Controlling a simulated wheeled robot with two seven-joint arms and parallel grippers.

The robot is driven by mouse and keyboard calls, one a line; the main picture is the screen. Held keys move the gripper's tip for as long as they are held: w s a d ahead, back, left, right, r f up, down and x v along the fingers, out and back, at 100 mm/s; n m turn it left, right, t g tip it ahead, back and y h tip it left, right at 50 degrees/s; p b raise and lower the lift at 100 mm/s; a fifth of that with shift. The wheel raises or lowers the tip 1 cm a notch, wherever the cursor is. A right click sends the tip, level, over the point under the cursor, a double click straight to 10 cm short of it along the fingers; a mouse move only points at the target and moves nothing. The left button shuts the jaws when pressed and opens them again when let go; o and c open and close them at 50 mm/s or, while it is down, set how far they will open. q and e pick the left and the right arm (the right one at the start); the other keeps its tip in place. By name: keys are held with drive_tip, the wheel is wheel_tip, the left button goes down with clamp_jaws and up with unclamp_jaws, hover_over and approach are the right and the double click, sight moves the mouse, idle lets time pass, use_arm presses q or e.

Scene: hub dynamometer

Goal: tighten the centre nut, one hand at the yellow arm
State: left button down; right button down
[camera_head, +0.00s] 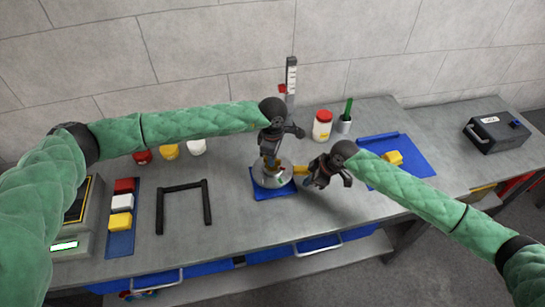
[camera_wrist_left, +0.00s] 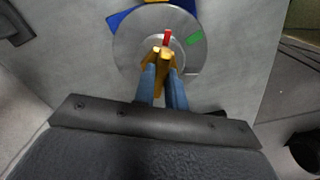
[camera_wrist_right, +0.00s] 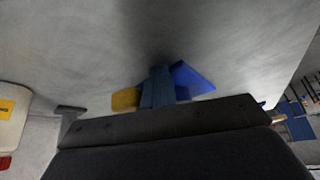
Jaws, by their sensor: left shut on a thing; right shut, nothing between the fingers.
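A round metal disc (camera_head: 280,180) sits on a blue base (camera_head: 262,192) in the middle of the bench. In the left wrist view the disc (camera_wrist_left: 133,55) carries a red mark (camera_wrist_left: 167,37) and a green mark (camera_wrist_left: 195,38). My left gripper (camera_head: 269,162) reaches down from above and is shut on the brass centre nut (camera_wrist_left: 163,54). The yellow arm (camera_head: 300,170) sticks out to the right of the disc. My right gripper (camera_head: 309,182) is shut and empty beside its outer end. In the right wrist view, the yellow arm (camera_wrist_right: 126,99) lies just left of the fingers; contact is unclear.
A scale post (camera_head: 291,80) with a red slider stands behind. A black frame (camera_head: 183,187) and block tray (camera_head: 121,242) are left.

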use_arm(q)
drive_tip(key=shift+w+r, duration=0.1)
use_arm(e)
drive_tip(key=shift+w+d, duration=0.1)
drive_tip(key=shift+w, duration=0.6)
drive_tip(key=shift+w+a, duration=0.2)
drive_tip(key=shift+w, duration=1.1)
drive_tip(key=shift+w, duration=0.15)
drive_tip(key=shift+w+a, duration=0.25)
drive_tip(key=shift+w, duration=0.4)
drive_tip(key=shift+w+a, duration=0.25)
drive_tip(key=shift+w, duration=0.4)
